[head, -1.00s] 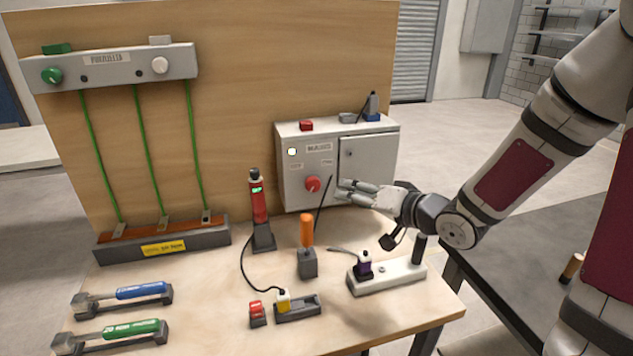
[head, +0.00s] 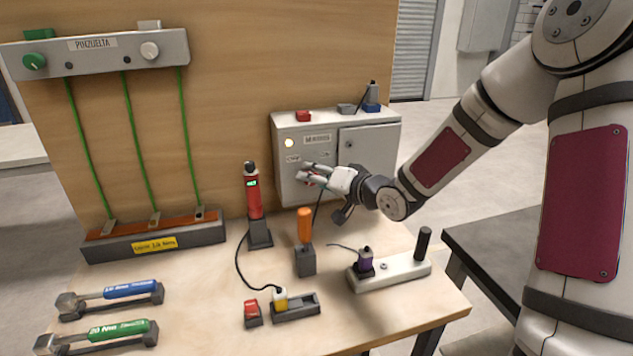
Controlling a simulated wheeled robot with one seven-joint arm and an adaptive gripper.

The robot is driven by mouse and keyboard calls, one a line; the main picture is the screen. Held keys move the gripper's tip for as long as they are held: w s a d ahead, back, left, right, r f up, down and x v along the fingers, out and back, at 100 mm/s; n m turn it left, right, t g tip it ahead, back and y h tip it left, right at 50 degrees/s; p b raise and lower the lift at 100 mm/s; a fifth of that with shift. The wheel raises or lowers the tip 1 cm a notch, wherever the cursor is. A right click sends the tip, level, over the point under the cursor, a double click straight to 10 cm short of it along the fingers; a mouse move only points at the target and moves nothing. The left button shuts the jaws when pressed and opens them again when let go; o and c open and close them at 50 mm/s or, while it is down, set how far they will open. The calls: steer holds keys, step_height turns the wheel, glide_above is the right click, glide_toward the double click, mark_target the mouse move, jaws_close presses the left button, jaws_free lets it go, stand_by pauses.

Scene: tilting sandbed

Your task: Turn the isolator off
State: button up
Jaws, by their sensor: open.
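The isolator is a grey cabinet (head: 365,163) against the wooden back panel, with a lit lamp (head: 289,143) on its left part. Its red rotary knob (head: 310,179) sits low on the left part, mostly hidden behind my fingers. My gripper (head: 304,173) is open, in front of the cabinet, with its fingertips at the knob. Whether the fingers touch the knob cannot be told. The small labels beside the knob are too blurred to read.
A red tester (head: 254,197) and an orange-handled tool (head: 304,226) stand left of and below my gripper. A white block (head: 400,271) holds a purple-and-black piece. Two torque wrenches (head: 130,290) lie front left. A rail (head: 110,55) with green wires hangs on the panel.

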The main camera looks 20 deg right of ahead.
steer(key=shift+w+a, duration=0.15)
steer(key=shift+w, duration=0.1)
steer(key=c, duration=1.2)
steer(key=shift+o, duration=0.2)
